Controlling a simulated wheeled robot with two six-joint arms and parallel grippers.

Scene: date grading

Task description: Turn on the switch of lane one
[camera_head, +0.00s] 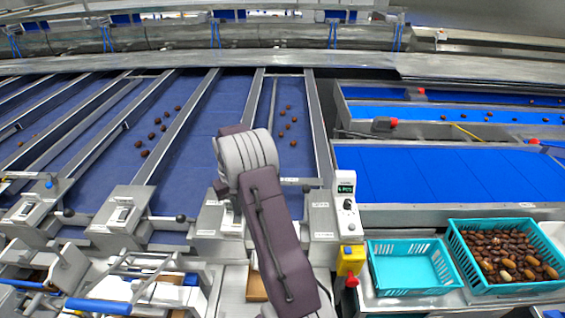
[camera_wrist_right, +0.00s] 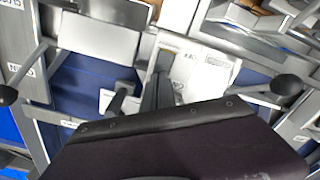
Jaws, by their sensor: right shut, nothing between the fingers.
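Grey metal switch boxes stand in a row along the near ends of the blue lanes. One box (camera_head: 122,215) is clear to the left, and another (camera_head: 320,215) is right of my right arm. My right gripper (camera_head: 228,207) is over the box between them, with its tips partly hidden behind my own arm. In the right wrist view the narrow dark fingers (camera_wrist_right: 162,84) are together and empty, close to a white labelled plate (camera_wrist_right: 205,72). I cannot tell whether they touch it. The switch itself is mostly hidden, and I cannot read which lane it serves. My left gripper is out of view.
A white controller (camera_head: 346,200) with a green display stands right of my arm, above a yellow box (camera_head: 350,260) with a red button. An empty turquoise basket (camera_head: 374,268) and a date-filled one (camera_head: 462,240) are at right. Black-knobbed levers stick out between boxes.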

